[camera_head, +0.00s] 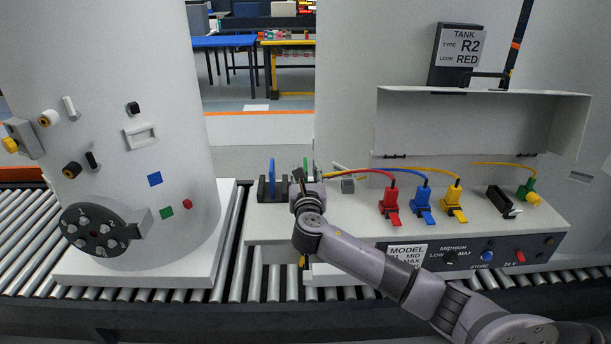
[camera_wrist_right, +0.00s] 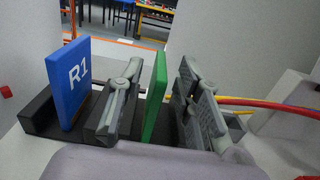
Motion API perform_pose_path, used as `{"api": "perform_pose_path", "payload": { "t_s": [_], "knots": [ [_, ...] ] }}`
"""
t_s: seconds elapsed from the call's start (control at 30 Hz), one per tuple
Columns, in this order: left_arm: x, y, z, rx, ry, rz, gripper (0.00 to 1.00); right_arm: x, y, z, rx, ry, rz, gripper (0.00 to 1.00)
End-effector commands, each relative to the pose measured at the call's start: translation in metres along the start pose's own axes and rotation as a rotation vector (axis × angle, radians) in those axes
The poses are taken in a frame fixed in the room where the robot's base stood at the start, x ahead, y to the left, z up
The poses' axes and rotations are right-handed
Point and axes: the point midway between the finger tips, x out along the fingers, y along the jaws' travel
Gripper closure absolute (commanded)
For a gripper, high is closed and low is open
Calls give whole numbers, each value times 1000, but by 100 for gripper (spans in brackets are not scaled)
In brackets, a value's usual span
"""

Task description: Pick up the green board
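The green board (camera_wrist_right: 155,98) stands upright in a black rack (camera_wrist_right: 40,113) in the right wrist view. My right gripper (camera_wrist_right: 160,92) is open, with one finger on each side of the green board. Gaps show between the board and both fingers. In the head view my right gripper (camera_head: 304,178) is over the rack's right part and hides most of the green board (camera_head: 306,165). A blue board marked R1 (camera_wrist_right: 75,82) stands in the rack left of the fingers; it also shows in the head view (camera_head: 271,172). My left gripper is not in view.
Right of the rack are red (camera_head: 391,200), blue (camera_head: 423,205) and yellow (camera_head: 454,203) plugs with cables on a control box (camera_head: 350,222). A white tank (camera_head: 130,120) with fittings stands at left. A roller conveyor (camera_head: 265,283) runs in front.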

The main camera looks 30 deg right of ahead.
Motion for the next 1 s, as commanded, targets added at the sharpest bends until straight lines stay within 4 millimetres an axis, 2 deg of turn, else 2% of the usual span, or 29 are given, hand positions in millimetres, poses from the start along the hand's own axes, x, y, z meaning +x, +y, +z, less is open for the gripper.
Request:
{"api": "perform_pose_path", "payload": {
  "t_s": [0.1,0.2,0.47,0.93,1.0],
  "knots": [
    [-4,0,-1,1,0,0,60,15,0,1,0,0,-1,68],
    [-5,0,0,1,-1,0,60,21,1,0,0,0,0,68],
    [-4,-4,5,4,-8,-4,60,23,1,0,0,0,1,68],
    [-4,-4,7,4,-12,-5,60,23,0,0,0,0,1,100],
    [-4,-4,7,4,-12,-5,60,23,0,0,0,0,1,100]
  ]
}}
